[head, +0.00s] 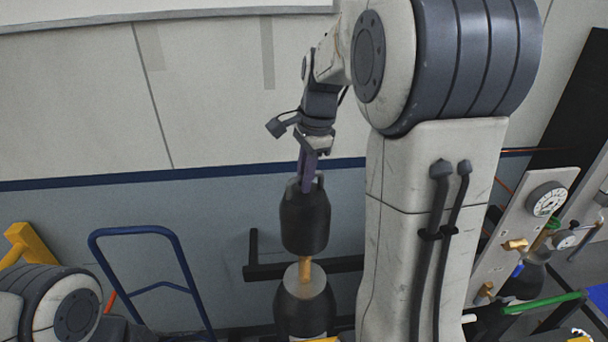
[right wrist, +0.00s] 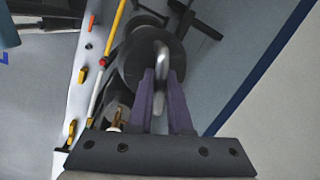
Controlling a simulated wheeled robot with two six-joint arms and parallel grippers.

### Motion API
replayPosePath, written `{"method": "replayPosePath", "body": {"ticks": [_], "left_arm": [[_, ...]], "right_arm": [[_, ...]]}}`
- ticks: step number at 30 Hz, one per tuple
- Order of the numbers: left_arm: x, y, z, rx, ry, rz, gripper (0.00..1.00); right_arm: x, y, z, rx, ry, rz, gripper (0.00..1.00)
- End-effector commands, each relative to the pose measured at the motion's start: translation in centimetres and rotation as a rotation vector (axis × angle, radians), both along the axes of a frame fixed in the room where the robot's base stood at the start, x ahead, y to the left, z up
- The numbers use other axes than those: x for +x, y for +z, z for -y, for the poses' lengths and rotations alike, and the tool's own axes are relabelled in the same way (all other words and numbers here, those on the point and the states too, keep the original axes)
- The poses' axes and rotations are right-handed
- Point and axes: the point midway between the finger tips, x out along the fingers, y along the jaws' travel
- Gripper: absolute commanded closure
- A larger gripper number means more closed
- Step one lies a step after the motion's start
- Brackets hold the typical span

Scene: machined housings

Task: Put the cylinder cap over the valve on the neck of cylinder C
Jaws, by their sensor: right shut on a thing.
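My right gripper (head: 308,178) is shut on the handle at the top of the black cylinder cap (head: 305,220), which hangs about upright. In the right wrist view, the purple fingers (right wrist: 162,88) close on the cap's light loop handle, with the dark cap (right wrist: 136,68) beyond. In the head view a brass valve (head: 305,270) stands on the neck of a dark cylinder (head: 304,305), directly below the cap. I cannot tell whether the valve's top is inside the cap or behind its rim. No letter is readable on this cylinder. My left gripper is out of view.
A blue tubular frame (head: 150,231) stands left of the cylinder. A black rail (head: 262,272) runs behind it. At the right are a panel with a gauge (head: 547,199), a green bar (head: 545,302) and another dark cylinder (head: 524,284). The wall is behind.

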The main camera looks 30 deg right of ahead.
Motion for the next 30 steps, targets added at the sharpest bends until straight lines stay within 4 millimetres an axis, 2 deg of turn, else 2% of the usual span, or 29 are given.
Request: {"method": "replayPosePath", "body": {"ticks": [3, 10, 30], "left_arm": [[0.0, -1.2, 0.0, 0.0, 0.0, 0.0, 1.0], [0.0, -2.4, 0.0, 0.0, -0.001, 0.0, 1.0], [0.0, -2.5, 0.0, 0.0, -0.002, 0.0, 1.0]], "right_arm": [[0.0, -1.5, 0.0, 0.0, 0.0, 0.002, 1.0], [0.1, -3.1, 0.0, 0.0, 0.001, 0.003, 1.0], [0.1, -3.4, 0.0, -0.001, 0.0, 0.003, 1.0]]}}
